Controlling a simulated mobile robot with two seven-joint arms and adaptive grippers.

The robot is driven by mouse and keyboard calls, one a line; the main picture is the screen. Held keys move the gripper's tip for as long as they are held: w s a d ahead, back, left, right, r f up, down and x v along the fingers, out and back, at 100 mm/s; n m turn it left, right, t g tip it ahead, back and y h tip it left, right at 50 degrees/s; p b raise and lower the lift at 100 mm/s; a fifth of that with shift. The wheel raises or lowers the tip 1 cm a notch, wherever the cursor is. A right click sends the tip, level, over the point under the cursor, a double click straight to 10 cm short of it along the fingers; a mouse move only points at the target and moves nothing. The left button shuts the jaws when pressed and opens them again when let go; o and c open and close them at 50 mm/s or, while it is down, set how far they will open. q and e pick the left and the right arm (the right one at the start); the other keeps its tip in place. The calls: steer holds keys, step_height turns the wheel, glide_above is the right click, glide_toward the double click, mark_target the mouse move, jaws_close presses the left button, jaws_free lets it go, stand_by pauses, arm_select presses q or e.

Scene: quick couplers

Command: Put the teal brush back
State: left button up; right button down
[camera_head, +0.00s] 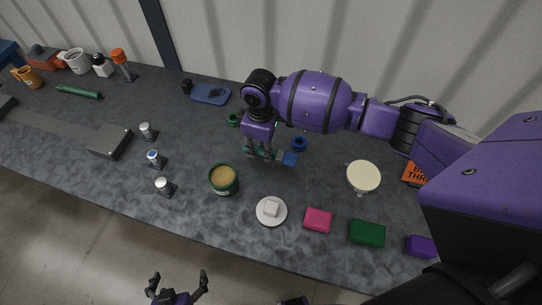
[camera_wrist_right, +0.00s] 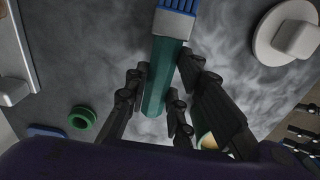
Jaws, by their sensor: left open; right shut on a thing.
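The teal brush (camera_wrist_right: 158,77) has a teal handle and blue bristles (camera_wrist_right: 176,10). My right gripper (camera_wrist_right: 160,88) is shut around its handle in the right wrist view, with the bristles pointing away from the palm. In the head view the right gripper (camera_head: 264,150) is over the middle of the table, and the brush's blue end (camera_head: 290,158) sticks out to its right. The fingers hide part of the handle. I cannot tell whether the brush touches the table. My left gripper (camera_head: 178,284) is open and empty, in front of the table's near edge.
A green tin (camera_head: 223,180) and a white plate with a white block (camera_head: 271,211) stand near the brush. A green ring (camera_head: 233,119) and a blue ring (camera_head: 299,144) lie close to the right gripper. A cream-topped round object (camera_head: 363,176) stands at right. Metal couplers (camera_head: 155,158) stand at left.

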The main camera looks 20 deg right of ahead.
mark_target(263, 148)
step_height(263, 148, down, 4)
steer(key=shift+w+d+r, duration=0.15)
steer(key=shift+r, duration=0.15)
steer(key=c, duration=1.5)
jaws_free()
step_height(263, 148, up, 12)
steer(key=shift+r+p, duration=0.1)
steer(key=shift+p, duration=0.25)
